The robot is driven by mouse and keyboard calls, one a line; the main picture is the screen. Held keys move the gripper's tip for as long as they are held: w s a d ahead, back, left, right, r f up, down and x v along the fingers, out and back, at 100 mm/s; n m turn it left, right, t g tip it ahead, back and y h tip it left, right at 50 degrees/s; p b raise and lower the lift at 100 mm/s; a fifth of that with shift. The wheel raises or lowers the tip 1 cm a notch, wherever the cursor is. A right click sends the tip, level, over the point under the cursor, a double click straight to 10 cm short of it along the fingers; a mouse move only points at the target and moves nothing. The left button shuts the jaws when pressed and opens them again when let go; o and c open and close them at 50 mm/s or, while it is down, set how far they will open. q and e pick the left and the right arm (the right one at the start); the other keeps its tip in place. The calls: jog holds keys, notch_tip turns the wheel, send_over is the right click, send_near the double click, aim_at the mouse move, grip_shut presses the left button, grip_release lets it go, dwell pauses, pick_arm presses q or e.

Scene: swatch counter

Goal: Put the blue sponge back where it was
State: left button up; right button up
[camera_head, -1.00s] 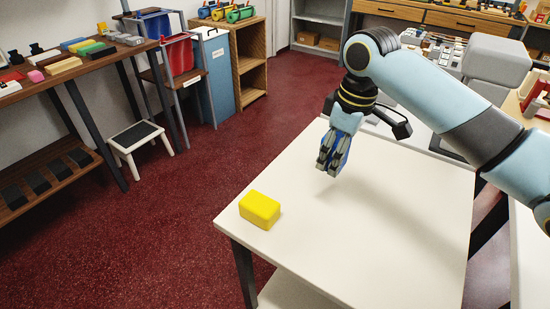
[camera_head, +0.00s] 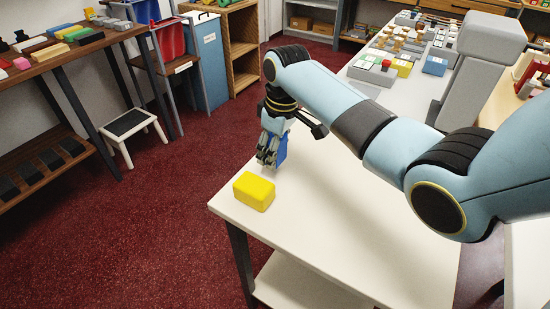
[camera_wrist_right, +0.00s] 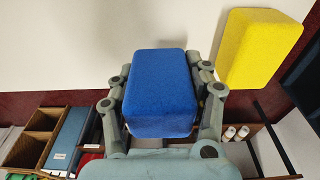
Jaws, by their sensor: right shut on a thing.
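The blue sponge (camera_wrist_right: 160,95) is a blue block between the fingers of my right gripper (camera_wrist_right: 162,105), which is shut on it. In the head view my right gripper (camera_head: 270,150) hangs near the far left part of the white table, and part of the blue sponge (camera_head: 281,150) shows at its right side. A yellow sponge (camera_head: 254,191) lies on the table near its left corner, just in front of and below the gripper. The yellow sponge also shows at the upper right of the wrist view (camera_wrist_right: 258,48). My left gripper is not in view.
A white step stool (camera_head: 130,130) and a wooden bench with blocks (camera_head: 60,55) stand at left. A counter of samples (camera_head: 400,65) is behind.

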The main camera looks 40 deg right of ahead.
notch_tip(320, 180, down, 2)
jog(key=shift+p, duration=0.5)
jog(key=shift+f, duration=0.2)
jog(key=o, duration=1)
jog(key=shift+f+b, duration=0.3)
jog(key=shift+b, duration=0.25)
jog(key=r, duration=0.7)
jog(key=s+r, duration=0.1)
jog(key=r, duration=0.3)
jog(key=shift+d+p, duration=0.2)
jog(key=shift+p, duration=0.2)
